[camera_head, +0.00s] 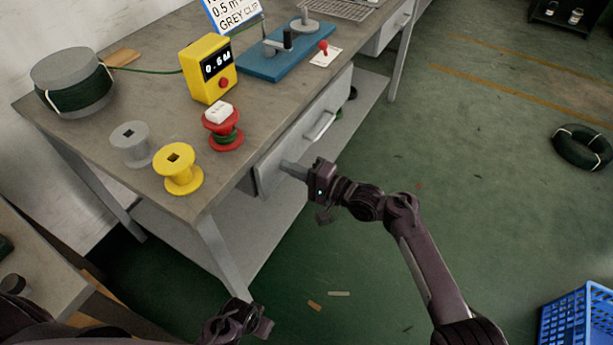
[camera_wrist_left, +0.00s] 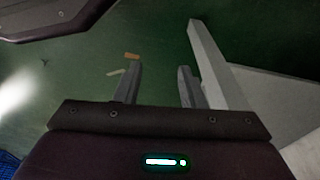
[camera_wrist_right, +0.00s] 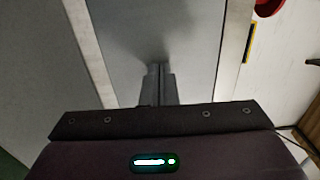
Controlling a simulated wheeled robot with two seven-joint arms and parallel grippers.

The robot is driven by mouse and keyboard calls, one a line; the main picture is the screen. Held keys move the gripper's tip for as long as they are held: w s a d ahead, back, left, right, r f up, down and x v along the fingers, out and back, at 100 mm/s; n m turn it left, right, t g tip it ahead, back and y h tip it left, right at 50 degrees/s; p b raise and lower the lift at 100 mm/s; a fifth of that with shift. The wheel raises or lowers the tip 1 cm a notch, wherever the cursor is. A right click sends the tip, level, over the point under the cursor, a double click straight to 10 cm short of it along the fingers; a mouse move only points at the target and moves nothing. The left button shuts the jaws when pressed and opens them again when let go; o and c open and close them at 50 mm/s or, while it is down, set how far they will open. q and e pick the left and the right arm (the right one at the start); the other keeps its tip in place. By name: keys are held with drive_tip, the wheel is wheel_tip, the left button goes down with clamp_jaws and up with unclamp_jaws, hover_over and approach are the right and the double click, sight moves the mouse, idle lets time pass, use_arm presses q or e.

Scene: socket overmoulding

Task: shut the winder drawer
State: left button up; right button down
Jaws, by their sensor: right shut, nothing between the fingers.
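The winder drawer (camera_head: 297,143) is a light grey front with a bar handle (camera_head: 320,127), under the front edge of the bench. In the head view its top edge runs close along the bench edge; I cannot tell whether a small gap is left. My right gripper (camera_head: 284,166) is shut and empty, its tips at the lower left part of the drawer front, left of the handle. In the right wrist view the closed fingertips (camera_wrist_right: 158,70) meet or nearly meet the grey face (camera_wrist_right: 150,25), with a shadow around them. My left gripper (camera_wrist_left: 155,75) is open and empty, low over the floor.
The bench (camera_head: 270,110) carries a blue winder base (camera_head: 275,60), a yellow counter (camera_head: 207,70) and red, yellow and grey spools. A bench leg (camera_head: 222,255) stands near my left gripper. A blue crate (camera_head: 578,320) and cable coil (camera_head: 582,148) are on the otherwise mostly clear floor.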

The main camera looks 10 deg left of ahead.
use_arm(q)
drive_tip(key=shift+w+r, duration=0.25)
drive_tip(key=shift+r, duration=0.3)
use_arm(e)
drive_tip(key=shift+w+a+r, duration=0.2)
drive_tip(key=shift+w+a, duration=0.05)
drive_tip(key=shift+a, duration=0.45)
drive_tip(key=shift+r, duration=0.15)
